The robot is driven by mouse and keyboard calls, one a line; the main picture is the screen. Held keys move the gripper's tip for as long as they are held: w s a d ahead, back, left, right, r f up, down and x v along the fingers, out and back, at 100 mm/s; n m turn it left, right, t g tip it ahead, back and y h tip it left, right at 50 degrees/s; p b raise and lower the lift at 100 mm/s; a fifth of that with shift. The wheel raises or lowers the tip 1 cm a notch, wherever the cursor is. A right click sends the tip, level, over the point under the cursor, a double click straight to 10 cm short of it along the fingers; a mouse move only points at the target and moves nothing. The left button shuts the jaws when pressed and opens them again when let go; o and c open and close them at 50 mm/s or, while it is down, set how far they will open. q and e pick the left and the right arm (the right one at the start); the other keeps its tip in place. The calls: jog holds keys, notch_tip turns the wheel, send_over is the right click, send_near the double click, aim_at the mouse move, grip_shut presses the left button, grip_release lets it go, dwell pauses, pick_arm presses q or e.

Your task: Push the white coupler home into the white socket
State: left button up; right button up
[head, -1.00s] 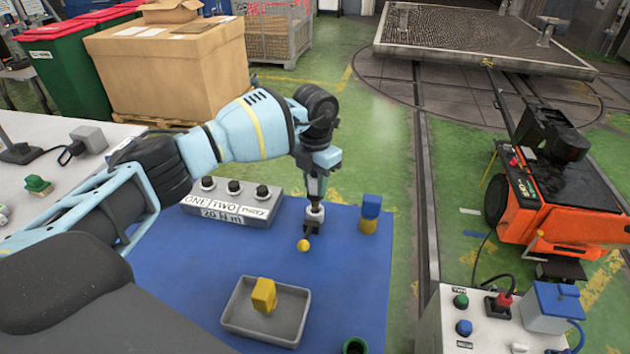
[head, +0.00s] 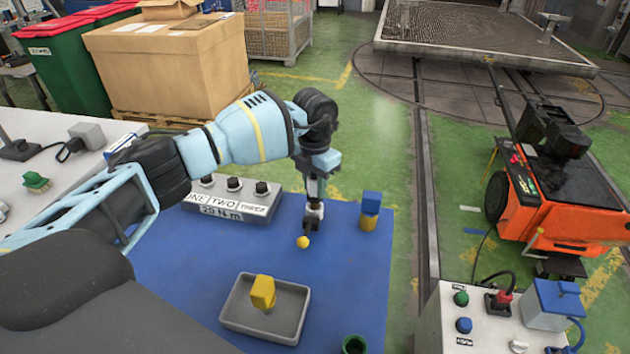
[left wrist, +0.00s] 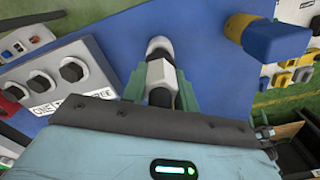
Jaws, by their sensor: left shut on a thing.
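My left gripper (head: 312,222) points down over the blue mat, right of the grey knob box. It is shut on a white cylindrical piece, which I take to be the white coupler (left wrist: 160,73). In the left wrist view the coupler sits between the green fingers. A dark band and a rounded white end (left wrist: 158,44) lie beyond it, in line with it. I cannot tell whether that end is the white socket or part of the same piece, nor how far they are joined. My right gripper is not in view.
A grey tray (head: 238,328) with a yellow block is nearer. A blue-and-yellow block (head: 370,205) stands to the right. The knob box (head: 240,200) is left; a control panel (head: 430,320) is lower right.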

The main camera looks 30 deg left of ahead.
aim_at(315, 193)
pick_arm(q)
jog(key=shift+f+b, duration=0.3)
jog(key=shift+f, duration=1.15)
jog(key=o, duration=1.1)
jog(key=shift+o, duration=0.2)
jog(key=shift+r, duration=3.9)
